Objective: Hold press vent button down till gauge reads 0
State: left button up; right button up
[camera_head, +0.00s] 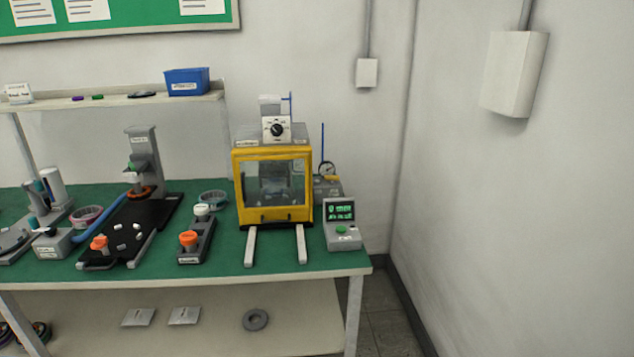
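The press is a yellow-framed cabinet (243,214) with a clear front window, at the right part of the green bench. A white box with a black dial (277,129) sits on its top. A small round gauge (326,168) stands behind its right side on a grey base (328,188); its reading is too small to tell. A vent button cannot be made out for certain; the press partly hides the base. A grey console (343,241) with a green-lit screen (340,212) and a green button (341,230) stands to the front right. Neither of my grippers is in view.
Two pale rails (250,246) run from the press to the bench's front edge. Left of it are a grey holder with orange-topped items (195,248) and a black fixture tray (150,225). A blue bin (187,82) sits on the shelf. Floor right of the bench is clear.

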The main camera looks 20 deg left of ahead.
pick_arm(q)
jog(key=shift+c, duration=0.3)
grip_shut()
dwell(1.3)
